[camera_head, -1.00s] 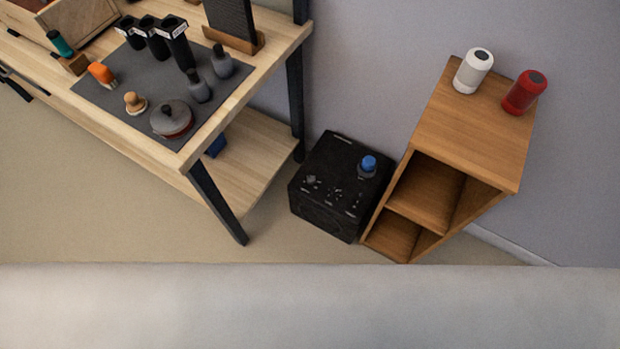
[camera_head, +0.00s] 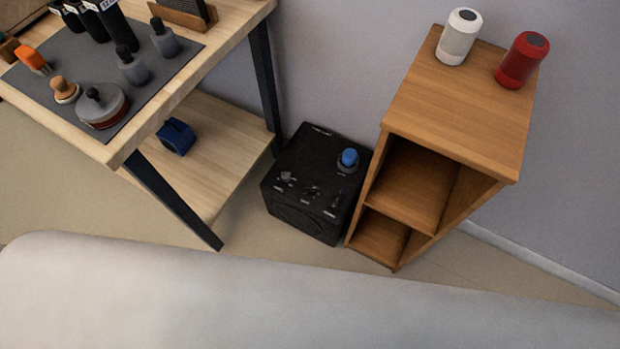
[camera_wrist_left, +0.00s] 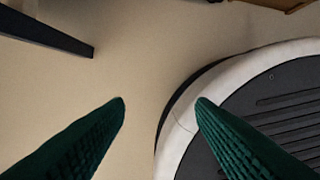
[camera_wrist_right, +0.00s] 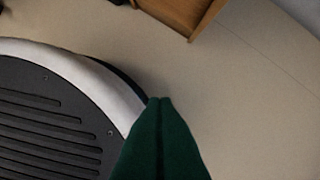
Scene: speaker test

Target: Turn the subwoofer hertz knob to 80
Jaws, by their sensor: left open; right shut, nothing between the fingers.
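The subwoofer (camera_head: 318,182) is a black box on the floor between the workbench and the wooden shelf. Its top carries a blue knob (camera_head: 348,159) at the back right and several small dark and grey knobs towards the front. The labels are too small to read, so I cannot tell which is the hertz knob or its setting. My left gripper (camera_wrist_left: 160,100) is open and empty above the floor in the left wrist view. My right gripper (camera_wrist_right: 160,98) is shut and empty in the right wrist view. Neither gripper shows in the head view, and neither touches the subwoofer.
A wooden shelf (camera_head: 447,115) stands close on the subwoofer's right, with a white speaker (camera_head: 458,37) and a red speaker (camera_head: 522,60) on top. The workbench (camera_head: 215,40) is on the left, its dark leg near the subwoofer. Open floor (camera_head: 250,240) lies in front.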

